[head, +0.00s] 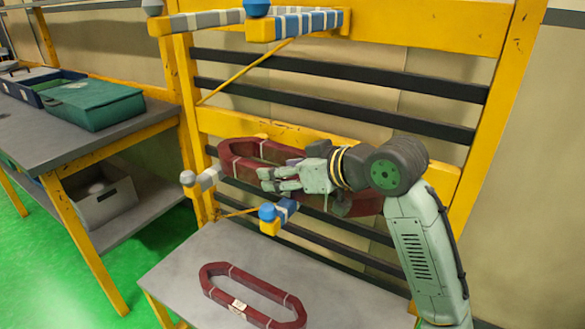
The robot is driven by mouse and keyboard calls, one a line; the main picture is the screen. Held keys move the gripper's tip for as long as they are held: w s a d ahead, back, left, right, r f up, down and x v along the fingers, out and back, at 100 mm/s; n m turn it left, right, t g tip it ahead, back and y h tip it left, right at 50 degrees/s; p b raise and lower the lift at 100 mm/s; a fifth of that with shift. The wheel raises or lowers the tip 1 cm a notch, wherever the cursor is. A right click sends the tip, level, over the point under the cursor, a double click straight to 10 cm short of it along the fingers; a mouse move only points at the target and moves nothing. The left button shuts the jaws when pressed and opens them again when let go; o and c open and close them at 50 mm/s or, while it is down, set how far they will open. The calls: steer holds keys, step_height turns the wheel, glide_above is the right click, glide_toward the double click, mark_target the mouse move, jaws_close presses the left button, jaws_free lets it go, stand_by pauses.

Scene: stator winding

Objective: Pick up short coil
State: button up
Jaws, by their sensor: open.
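Two dark red elongated ring coils show in the head view; I cannot tell for sure which is the short one. One coil (226,155) is up at the yellow rack, partly hidden behind my gripper and arm. The other coil (222,298) lies flat on the grey table at the front, with light bands and a pale label on it. My gripper (266,180) is open, its fingers pointing left, in front of the upper coil. Whether the fingers touch that coil or reach around it cannot be told.
The yellow rack (415,28) has dark horizontal bars and striped pegs with blue (268,212) and grey (187,178) ball ends near my gripper. The grey table (190,262) stands below. At left, a workbench (40,135) carries a green case (95,105), with a grey bin (105,205) underneath.

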steer(key=shift+c, duration=0.2)
jaws_close()
stand_by(0.5)
steer(key=shift+r, duration=0.1)
